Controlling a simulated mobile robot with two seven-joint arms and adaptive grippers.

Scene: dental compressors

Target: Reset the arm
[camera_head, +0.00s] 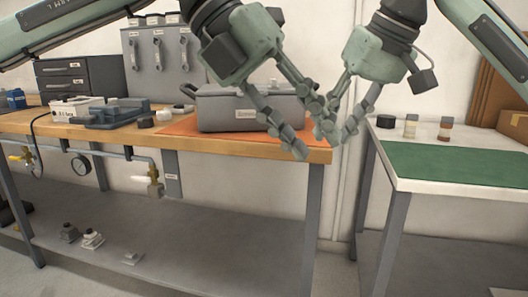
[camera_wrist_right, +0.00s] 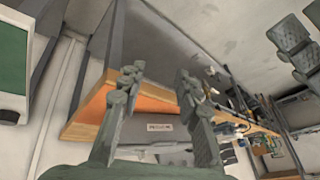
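My left gripper (camera_head: 312,142) hangs in front of the right end of the wooden workbench (camera_head: 225,146), its fingers spread and nothing between them. My right gripper (camera_head: 335,125) is just to its right, and their fingertips overlap in the head view, so I cannot tell whether they touch. In the right wrist view the right gripper (camera_wrist_right: 158,78) shows two fingers apart with no object held. A grey lidded case (camera_head: 222,110) with a label sits on the orange mat (camera_head: 183,127), behind the left gripper, which partly covers its right side.
A white table with a green mat (camera_head: 455,165) stands at right, with small jars (camera_head: 411,127) and cardboard boxes (camera_head: 514,123) at its back. The bench's left part holds a grey drawer unit (camera_head: 75,78) and small parts. A gauge and valve pipe (camera_head: 120,154) runs below the bench front.

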